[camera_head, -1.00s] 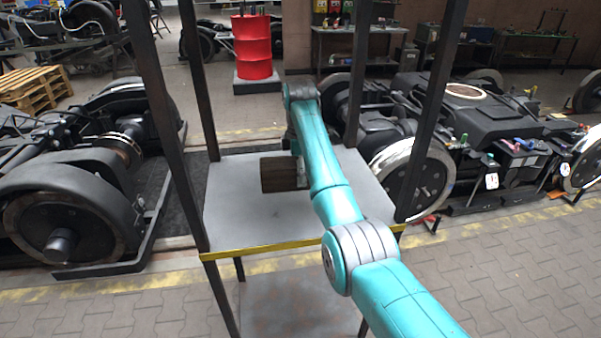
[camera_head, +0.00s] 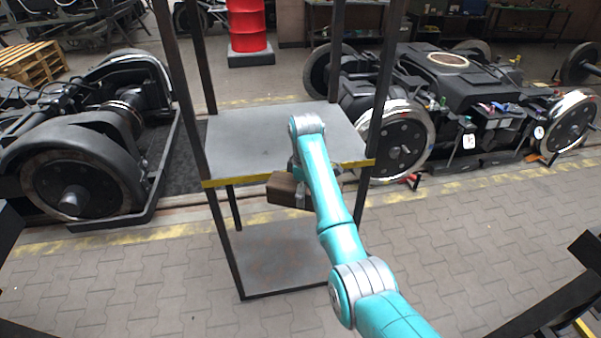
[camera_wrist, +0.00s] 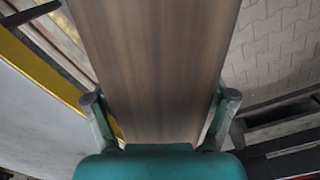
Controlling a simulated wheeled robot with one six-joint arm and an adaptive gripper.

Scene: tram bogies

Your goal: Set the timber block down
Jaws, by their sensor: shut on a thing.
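The timber block (camera_head: 286,190) is a dark brown rectangular piece, held in front of the shelf rack's yellow front edge in the head view. My gripper (camera_head: 305,197) is shut on the timber block, partly hidden behind my teal arm. In the wrist view the timber block (camera_wrist: 155,65) fills the middle, between the two fingers of my gripper (camera_wrist: 160,112). The rack's upper grey shelf (camera_head: 250,135) shows no object on its visible part. The lower shelf (camera_head: 275,262) also looks bare where it shows.
The rack's dark posts (camera_head: 181,90) stand on both sides of the shelves. A bogie (camera_head: 80,150) stands left and another bogie (camera_head: 450,100) right. A red drum (camera_head: 247,25) stands behind. The paved floor (camera_head: 130,285) in front is mostly clear.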

